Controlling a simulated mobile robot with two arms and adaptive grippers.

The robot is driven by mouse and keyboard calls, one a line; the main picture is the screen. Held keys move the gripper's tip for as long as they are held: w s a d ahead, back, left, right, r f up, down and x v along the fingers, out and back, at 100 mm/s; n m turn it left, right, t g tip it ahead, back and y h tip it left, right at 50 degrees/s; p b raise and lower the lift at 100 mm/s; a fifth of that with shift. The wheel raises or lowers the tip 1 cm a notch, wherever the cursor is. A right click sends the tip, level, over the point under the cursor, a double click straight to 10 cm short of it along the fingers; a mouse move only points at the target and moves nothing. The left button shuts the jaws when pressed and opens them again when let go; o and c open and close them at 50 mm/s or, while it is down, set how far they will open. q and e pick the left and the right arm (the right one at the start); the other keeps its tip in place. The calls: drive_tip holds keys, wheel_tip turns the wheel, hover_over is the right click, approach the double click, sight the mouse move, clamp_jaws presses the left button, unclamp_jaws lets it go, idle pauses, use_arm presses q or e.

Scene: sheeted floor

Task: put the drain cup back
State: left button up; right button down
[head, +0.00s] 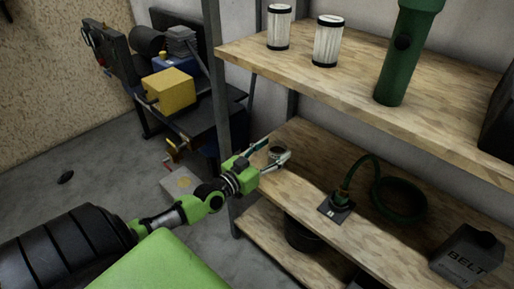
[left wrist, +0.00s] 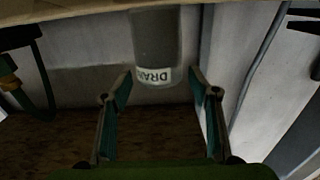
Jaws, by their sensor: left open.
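The drain cup (head: 276,155) is a small grey cup standing near the left end of the lower wooden shelf (head: 310,165). In the left wrist view the cup (left wrist: 156,45) shows a white label with dark letters, partly readable as "DRAIN". My left gripper (head: 275,149) reaches over the shelf's left end with its fingers apart, one on each side of the cup. In the left wrist view the fingertips (left wrist: 158,78) flank the labelled end of the cup, with a gap on both sides. My right gripper is not in view.
A green hose (head: 367,172) on a dark base stands right of the cup. A metal post (head: 217,100) stands close left of the gripper.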

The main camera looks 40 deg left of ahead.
use_arm(q)
drive_tip(key=s+p, duration=0.1)
drive_tip(key=s, duration=0.8)
drive_tip(key=shift+s+a, duration=0.3)
drive_tip(key=shift+a, duration=0.1)
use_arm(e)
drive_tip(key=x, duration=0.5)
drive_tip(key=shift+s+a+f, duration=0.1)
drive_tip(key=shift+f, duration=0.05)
